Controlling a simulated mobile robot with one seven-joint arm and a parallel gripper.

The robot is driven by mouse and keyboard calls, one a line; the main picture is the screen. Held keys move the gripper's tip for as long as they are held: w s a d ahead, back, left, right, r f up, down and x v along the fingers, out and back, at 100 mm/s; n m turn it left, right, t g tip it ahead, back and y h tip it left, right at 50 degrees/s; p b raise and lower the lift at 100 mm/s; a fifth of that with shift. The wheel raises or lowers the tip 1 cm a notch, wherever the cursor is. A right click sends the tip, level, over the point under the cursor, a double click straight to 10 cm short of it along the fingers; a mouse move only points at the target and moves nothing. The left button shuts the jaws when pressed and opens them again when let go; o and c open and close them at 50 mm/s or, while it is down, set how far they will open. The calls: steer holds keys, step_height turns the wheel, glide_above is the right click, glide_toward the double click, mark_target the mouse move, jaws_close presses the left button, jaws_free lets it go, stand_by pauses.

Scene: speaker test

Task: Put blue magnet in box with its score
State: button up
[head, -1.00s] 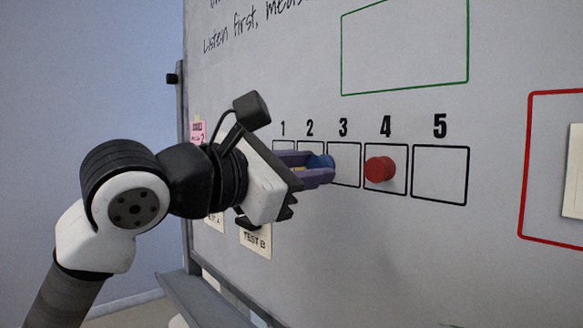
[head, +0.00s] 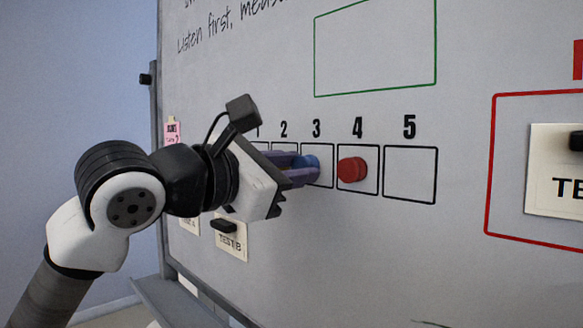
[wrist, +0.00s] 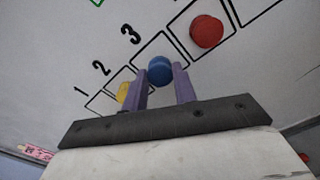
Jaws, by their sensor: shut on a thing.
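My gripper (head: 304,170) has purple fingers and is shut on the blue magnet (head: 312,163). In the wrist view the blue magnet (wrist: 160,70) sits between the two fingertips, in front of box 3 (wrist: 143,60). In the head view it overlaps the left part of box 3 (head: 326,170). I cannot tell whether it touches the board. A red magnet (head: 352,169) is in box 4 (head: 371,184). A yellow magnet (wrist: 123,92) shows at box 2 in the wrist view, partly behind a finger. Box 5 (head: 410,175) is empty. Box 1 is mostly hidden in the head view.
The whiteboard (head: 350,260) has an empty green frame (head: 375,50) above the boxes. A red frame (head: 490,165) at right holds a test card (head: 552,165). A TEST B card (head: 231,240) with a black magnet hangs below my gripper. A tray ledge (head: 195,305) runs below the board.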

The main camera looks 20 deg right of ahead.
steer(key=shift+w+d, duration=0.2)
steer(key=shift+d, duration=0.35)
stand_by(0.5)
steer(key=o, duration=1.3)
steer(key=shift+b+v, duration=0.45)
steer(key=shift+v, duration=3.1)
